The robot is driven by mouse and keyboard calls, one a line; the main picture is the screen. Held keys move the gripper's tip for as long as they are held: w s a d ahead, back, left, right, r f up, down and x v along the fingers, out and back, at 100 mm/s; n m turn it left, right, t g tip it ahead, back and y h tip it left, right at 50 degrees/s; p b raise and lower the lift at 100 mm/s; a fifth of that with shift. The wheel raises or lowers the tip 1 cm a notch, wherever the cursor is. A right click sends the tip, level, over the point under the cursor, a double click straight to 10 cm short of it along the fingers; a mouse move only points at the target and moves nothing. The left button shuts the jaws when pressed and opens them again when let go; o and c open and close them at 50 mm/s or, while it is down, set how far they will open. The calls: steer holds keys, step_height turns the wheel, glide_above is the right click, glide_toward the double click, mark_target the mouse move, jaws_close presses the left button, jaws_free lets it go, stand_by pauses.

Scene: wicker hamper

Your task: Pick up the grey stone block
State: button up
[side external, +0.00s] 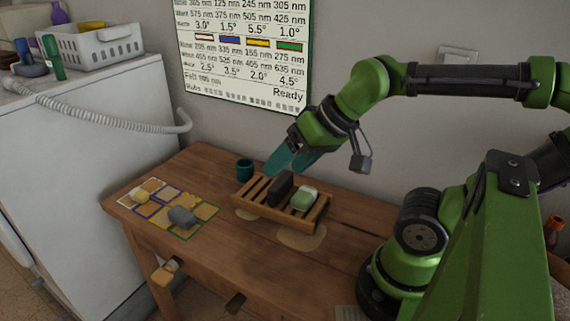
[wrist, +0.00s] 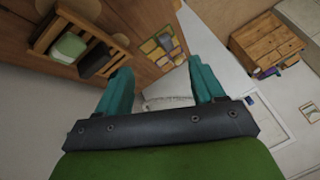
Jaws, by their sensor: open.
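The grey stone block (side external: 182,216) lies on a mat of coloured squares (side external: 208,211) at the left of the wooden table. My gripper (side external: 287,163) is open and empty, with teal fingers, above the back of a slatted wooden rack (side external: 309,223), well to the right of the grey block and higher.
The rack holds a dark block (side external: 281,188) and a pale green block (side external: 305,198). A white cabinet (side external: 90,130) stands left of the table.

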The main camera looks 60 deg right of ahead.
steer(key=shift+o, duration=0.6)
